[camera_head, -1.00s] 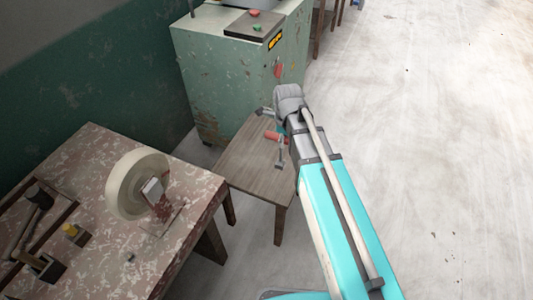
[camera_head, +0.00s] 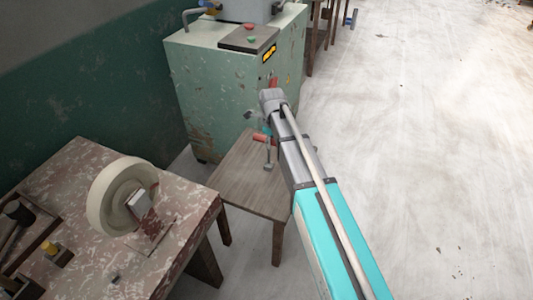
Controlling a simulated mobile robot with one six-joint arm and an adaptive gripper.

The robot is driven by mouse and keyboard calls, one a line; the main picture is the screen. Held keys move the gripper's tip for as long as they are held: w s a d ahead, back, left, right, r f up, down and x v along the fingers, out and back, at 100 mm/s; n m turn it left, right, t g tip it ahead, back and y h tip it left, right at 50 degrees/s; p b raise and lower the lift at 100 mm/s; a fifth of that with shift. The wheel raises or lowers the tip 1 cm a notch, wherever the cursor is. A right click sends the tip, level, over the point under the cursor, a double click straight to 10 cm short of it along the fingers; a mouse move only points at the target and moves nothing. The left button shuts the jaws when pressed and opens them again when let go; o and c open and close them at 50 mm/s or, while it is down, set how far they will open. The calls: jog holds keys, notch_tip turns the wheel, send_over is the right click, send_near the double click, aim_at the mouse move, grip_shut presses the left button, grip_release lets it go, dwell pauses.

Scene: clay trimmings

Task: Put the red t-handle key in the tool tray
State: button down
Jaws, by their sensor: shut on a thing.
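The red t-handle key (camera_head: 260,138) has a red crossbar and a grey shaft that hangs down, with a wider grey end. It shows in front of the small wooden table's top. My gripper (camera_head: 265,129) is at the crossbar, shut on the key; the arm's end hides part of both. Whether the key's lower end touches the table cannot be told. A brown wooden tray (camera_head: 42,237) with dark tools and a yellow-topped piece lies on the speckled workbench at the left edge, partly cut off; it may be the tool tray.
The small wooden table (camera_head: 236,185) stands beside the green machine cabinet (camera_head: 213,90). The speckled workbench (camera_head: 75,165) carries a large pale wheel (camera_head: 108,197) on its right part, between my gripper and the tray. The pale floor (camera_head: 430,130) at right is mostly clear.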

jog(key=shift+w+a+f+b, duration=0.2)
jog(key=shift+w+f+b, duration=0.35)
jog(key=shift+f, duration=0.1)
jog(key=shift+w+a+f+b, duration=0.15)
jog(key=shift+w+f+b, duration=0.3)
jog(key=shift+f, duration=0.2)
jog(key=shift+w, duration=0.1)
jog(key=shift+w+a+f+b, duration=0.1)
jog(key=shift+w+f+b, duration=0.1)
jog(key=shift+f+b, duration=0.85)
jog(key=shift+w+a+f+b, duration=0.1)
jog(key=shift+w+f+b, duration=0.05)
jog(key=shift+f+b, duration=0.85)
jog(key=shift+f, duration=0.15)
jog(key=shift+c, duration=2)
grip_release()
jog(key=shift+r, duration=0.25)
notch_tip(320, 180, up, 12)
jog(key=p, duration=1.2)
jog(key=shift+d, duration=0.2)
